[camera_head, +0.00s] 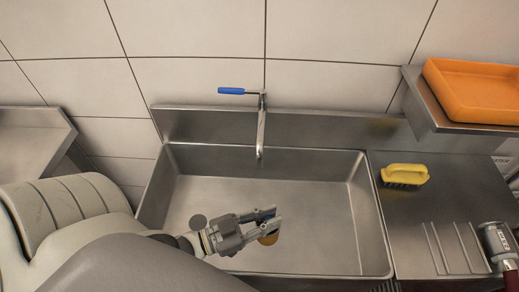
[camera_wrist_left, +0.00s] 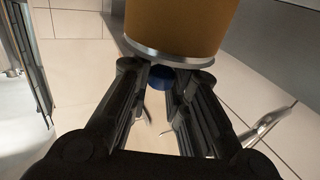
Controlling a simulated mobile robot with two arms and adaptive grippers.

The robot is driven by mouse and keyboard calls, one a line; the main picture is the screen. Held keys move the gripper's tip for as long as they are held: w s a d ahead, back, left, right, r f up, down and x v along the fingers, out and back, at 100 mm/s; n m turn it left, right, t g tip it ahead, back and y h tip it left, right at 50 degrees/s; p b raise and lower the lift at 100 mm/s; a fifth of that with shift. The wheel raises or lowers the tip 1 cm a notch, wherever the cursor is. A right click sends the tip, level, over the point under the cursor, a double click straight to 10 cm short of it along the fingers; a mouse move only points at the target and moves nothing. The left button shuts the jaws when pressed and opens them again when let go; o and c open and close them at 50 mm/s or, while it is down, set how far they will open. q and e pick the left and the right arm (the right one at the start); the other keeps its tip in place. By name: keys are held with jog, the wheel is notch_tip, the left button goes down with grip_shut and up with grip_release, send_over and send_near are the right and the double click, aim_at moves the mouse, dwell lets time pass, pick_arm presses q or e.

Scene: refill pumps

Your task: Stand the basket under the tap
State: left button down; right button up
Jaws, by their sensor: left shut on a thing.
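My left gripper (camera_head: 268,222) is over the sink, to the front of the tap (camera_head: 261,130) and apart from it. It is shut on a brown round thing with a metal rim, likely the basket (camera_head: 269,239). In the left wrist view its brown wall and rim (camera_wrist_left: 180,30) show large just beyond the fingertips (camera_wrist_left: 165,68), with a blue part (camera_wrist_left: 158,79) between the fingers. The fingers hide part of it. The tap has a blue lever and a spout pointing down into the sink.
The steel sink (camera_head: 330,180) is wide, with a dark round drain (camera_head: 198,222) left of my gripper. A yellow brush (camera_head: 405,174) lies on the ribbed drainboard (camera_head: 400,225) to the right. An orange tray (camera_head: 475,90) sits on a shelf above. The sink's right half is clear.

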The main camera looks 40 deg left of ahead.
pick_arm(q)
jog(key=s+a+f+m+g+h+p, duration=0.1)
jog(key=s+a+f+m+g+h, duration=0.35)
jog(key=s+f, duration=0.2)
jog(key=w+a+f+b, duration=0.3)
jog(key=w+f+b, duration=0.1)
jog(key=w+f, duration=0.8)
jog(key=shift+w+f+m+g+h+b, duration=0.35)
jog(key=shift+w+g+h, duration=0.1)
jog(key=shift+w, duration=0.2)
pick_arm(e)
jog(key=f, duration=0.1)
jog(key=w+f, duration=0.1)
jog(key=f, duration=0.1)
jog(key=shift+f, duration=0.1)
pick_arm(q)
jog(key=shift+f, duration=0.15)
jog(key=c, duration=1.4)
grip_release()
jog(key=shift+o, duration=0.2)
pick_arm(e)
jog(key=shift+f, duration=0.2)
